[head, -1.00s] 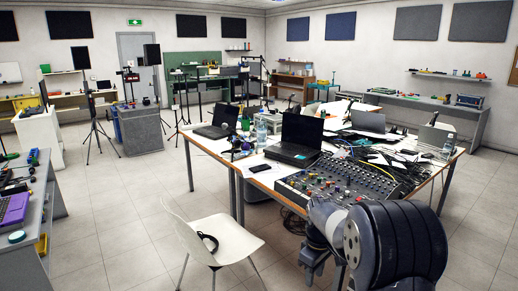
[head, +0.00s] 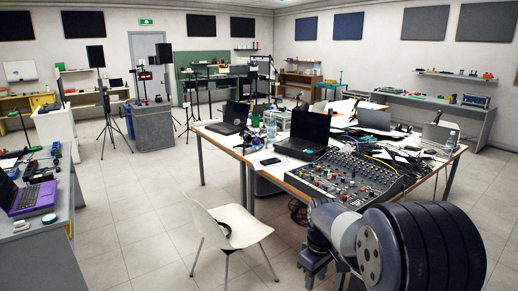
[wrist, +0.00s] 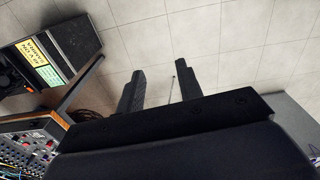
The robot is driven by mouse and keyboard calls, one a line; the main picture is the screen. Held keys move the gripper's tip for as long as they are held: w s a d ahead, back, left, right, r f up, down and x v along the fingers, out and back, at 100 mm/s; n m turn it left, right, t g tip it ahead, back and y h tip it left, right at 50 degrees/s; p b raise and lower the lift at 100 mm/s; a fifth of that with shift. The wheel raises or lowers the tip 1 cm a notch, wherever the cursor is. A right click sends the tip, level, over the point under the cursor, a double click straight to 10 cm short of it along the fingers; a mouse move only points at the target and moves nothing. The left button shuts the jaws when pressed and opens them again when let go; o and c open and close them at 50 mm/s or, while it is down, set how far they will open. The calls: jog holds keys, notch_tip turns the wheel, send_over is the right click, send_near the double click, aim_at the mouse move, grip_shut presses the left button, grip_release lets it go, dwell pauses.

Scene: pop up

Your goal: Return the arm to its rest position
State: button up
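My arm fills the lower right of the head view, with its thick dark ribbed section and grey joint folded close to my body. My gripper (head: 314,268) hangs at its left end, partly cut off by the bottom edge, below and in front of the table with the mixing console. In the wrist view the two dark fingers of my gripper (wrist: 160,86) stand apart with floor tiles behind the gap. Nothing is held between them.
A table (head: 216,138) carries a mixing console (head: 345,180) and laptops (head: 306,135). A white chair (head: 231,227) stands left of my gripper. At the left edge is a bench with a purple laptop (head: 36,197). Tiled floor (head: 130,210) lies clear between bench and chair.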

jog(key=s+r+m+t+p, duration=0.1)
jog(key=s+r+m+p, duration=0.1)
jog(key=s, duration=1.1)
jog(key=s+a+r+m+t+p, duration=0.1)
jog(key=s+r+m, duration=0.3)
jog(key=s, duration=0.9)
jog(key=shift+a+p, duration=0.2)
jog(key=shift+p, duration=0.4)
jog(key=shift+f, duration=0.1)
